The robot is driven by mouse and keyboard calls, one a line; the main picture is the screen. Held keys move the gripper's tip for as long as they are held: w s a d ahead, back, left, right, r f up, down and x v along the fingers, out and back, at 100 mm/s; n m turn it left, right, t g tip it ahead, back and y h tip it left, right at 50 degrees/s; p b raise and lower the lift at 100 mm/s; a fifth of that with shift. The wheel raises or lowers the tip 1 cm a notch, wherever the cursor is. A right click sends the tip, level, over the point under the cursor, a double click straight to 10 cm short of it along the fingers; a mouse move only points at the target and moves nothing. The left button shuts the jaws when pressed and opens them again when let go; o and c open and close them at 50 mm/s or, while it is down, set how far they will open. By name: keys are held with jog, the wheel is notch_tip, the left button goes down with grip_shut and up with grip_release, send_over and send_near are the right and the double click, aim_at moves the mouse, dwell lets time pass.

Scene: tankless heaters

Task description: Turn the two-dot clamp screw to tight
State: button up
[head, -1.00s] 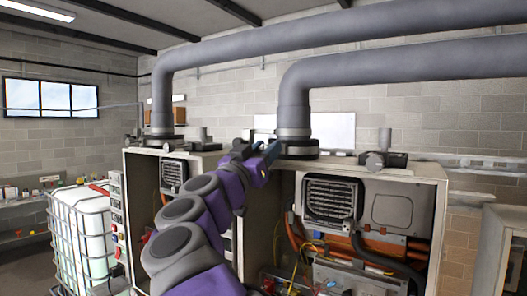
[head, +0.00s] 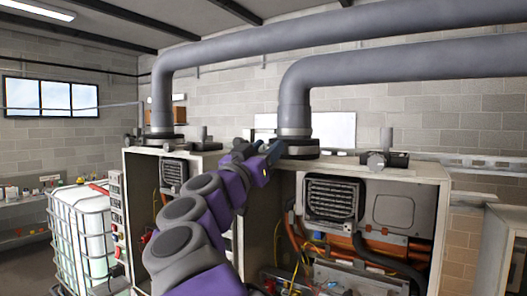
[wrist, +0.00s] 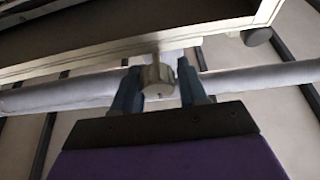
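In the wrist view a pale metal round knob, apparently the clamp screw (wrist: 158,82), sits between the two blue fingers of my gripper (wrist: 160,86). The fingers stand apart on either side of it, close to its sides; I cannot tell whether they touch it. No dot marks can be made out. In the head view my gripper (head: 270,152) is at the top front of the right heater, beside the dark clamp collar (head: 298,148) at the foot of the right grey pipe. The knob is hidden there by my gripper.
The open right heater cabinet (head: 437,215) has wires and hoses inside. A second open cabinet (head: 137,205) stands to the left. Large grey pipes (head: 400,65) run overhead to the right. A caged white tank (head: 82,235) stands at far left.

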jog(key=shift+o, duration=1.2)
jog(key=shift+w+f, duration=0.1)
jog(key=shift+w, duration=0.25)
jog(key=shift+s, duration=0.4)
jog(key=b+v, duration=0.1)
jog(key=v, duration=1.6)
jog(key=shift+w+a+b, duration=0.1)
jog(key=shift+b, duration=0.2)
